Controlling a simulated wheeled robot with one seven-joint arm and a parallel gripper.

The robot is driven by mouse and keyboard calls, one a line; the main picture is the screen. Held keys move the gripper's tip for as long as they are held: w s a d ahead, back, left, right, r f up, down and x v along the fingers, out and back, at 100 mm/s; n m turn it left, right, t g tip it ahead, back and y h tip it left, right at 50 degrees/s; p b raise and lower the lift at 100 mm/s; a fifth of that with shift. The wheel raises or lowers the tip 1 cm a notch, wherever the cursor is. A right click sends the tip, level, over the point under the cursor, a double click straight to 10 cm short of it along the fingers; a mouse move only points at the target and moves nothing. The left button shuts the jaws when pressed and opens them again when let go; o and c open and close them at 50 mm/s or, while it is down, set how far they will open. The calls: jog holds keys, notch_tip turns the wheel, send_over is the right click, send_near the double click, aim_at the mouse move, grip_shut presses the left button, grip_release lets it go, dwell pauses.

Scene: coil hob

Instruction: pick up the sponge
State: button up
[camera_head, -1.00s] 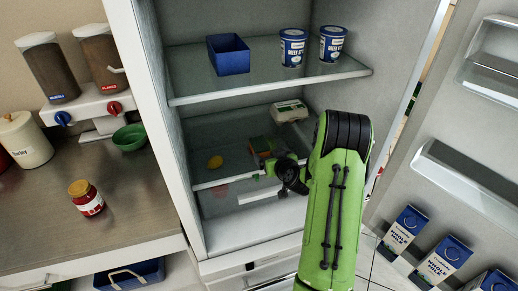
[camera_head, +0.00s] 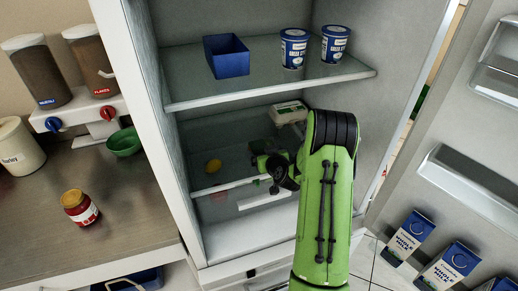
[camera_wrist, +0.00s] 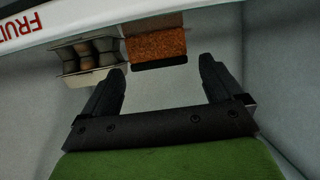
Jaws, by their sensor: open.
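The sponge (camera_wrist: 155,46), an orange-brown block with a dark edge strip, shows at the top middle of the wrist view. It lies ahead of my gripper (camera_wrist: 160,76), whose two dark fingers are apart with nothing between them. The sponge is beyond the fingertips and roughly in line with the gap. In the head view my arm reaches into the lower fridge compartment, and its wrist hides the sponge there.
An egg carton (camera_wrist: 87,58) stands beside the sponge, and it also shows in the head view (camera_head: 288,112). Above is a glass shelf (camera_head: 270,93) with a blue bin (camera_head: 226,56) and tubs (camera_head: 294,48). The fridge door (camera_head: 460,150) is open at right.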

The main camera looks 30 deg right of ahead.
aim_at(259, 148)
jog(key=x, duration=0.5)
jog(key=shift+f+p, duration=0.3)
jog(key=shift+a, duration=0.1)
jog(key=shift+c, duration=0.9)
jog(key=c, duration=0.9)
notch_tip(259, 148, up, 10)
jog(key=shift+r+p, duration=0.1)
jog(key=shift+p, duration=0.35)
jog(key=shift+c, duration=0.2)
jog(key=o, duration=0.6)
jog(key=shift+c, duration=0.2)
jog(key=c, duration=0.4)
